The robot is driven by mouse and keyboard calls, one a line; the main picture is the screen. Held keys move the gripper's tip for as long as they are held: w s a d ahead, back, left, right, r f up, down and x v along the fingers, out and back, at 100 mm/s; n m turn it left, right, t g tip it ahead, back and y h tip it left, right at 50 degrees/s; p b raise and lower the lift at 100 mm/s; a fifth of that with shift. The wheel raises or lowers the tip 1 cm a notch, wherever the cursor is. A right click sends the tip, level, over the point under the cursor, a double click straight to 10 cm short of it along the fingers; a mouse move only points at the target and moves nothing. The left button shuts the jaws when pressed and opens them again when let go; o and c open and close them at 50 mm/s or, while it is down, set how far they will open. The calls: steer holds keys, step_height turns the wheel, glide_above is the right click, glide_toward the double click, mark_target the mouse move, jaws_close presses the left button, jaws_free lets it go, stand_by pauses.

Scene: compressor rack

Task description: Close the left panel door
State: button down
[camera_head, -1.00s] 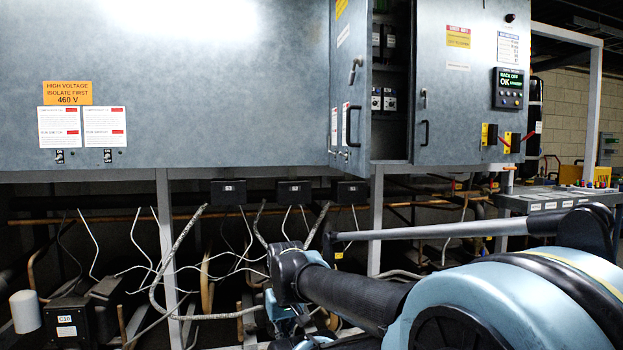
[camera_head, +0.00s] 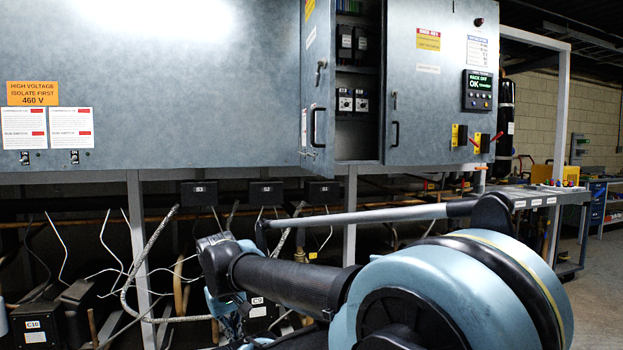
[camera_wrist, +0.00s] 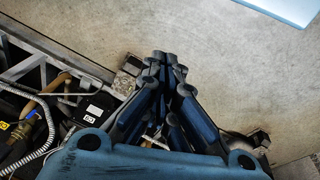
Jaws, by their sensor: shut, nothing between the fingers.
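The left panel door (camera_head: 318,80) is a grey metal leaf on the electrical cabinet in the head view. It stands open, swung outward and seen nearly edge-on, with a black pull handle (camera_head: 319,126) and a small latch above it. Behind it the opening (camera_head: 355,80) shows dark shelves with switchgear. The right door (camera_head: 427,110) looks shut. My gripper (camera_wrist: 168,62) shows in the wrist view with its fingers together and empty, above the floor beside the rack. It is apart from the door; the wrist view does not show the door.
The high-voltage panel (camera_head: 150,85) fills the left. Below are pipes, cables and junction boxes (camera_head: 200,193) behind frame posts (camera_head: 349,215). A workbench (camera_head: 535,197) stands right of the cabinet. Open floor (camera_head: 598,290) lies at the far right.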

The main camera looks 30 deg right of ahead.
steer(key=w+d+r+g+h, duration=0.2)
steer(key=w+d+r+h, duration=0.25)
steer(key=d+r, duration=0.45)
steer(key=m+g+h, duration=0.4)
steer(key=g+h, duration=0.1)
steer(key=h, duration=0.6)
glide_toward(322, 175)
steer(key=shift+x, duration=3.4)
steer(key=shift+w, duration=0.15)
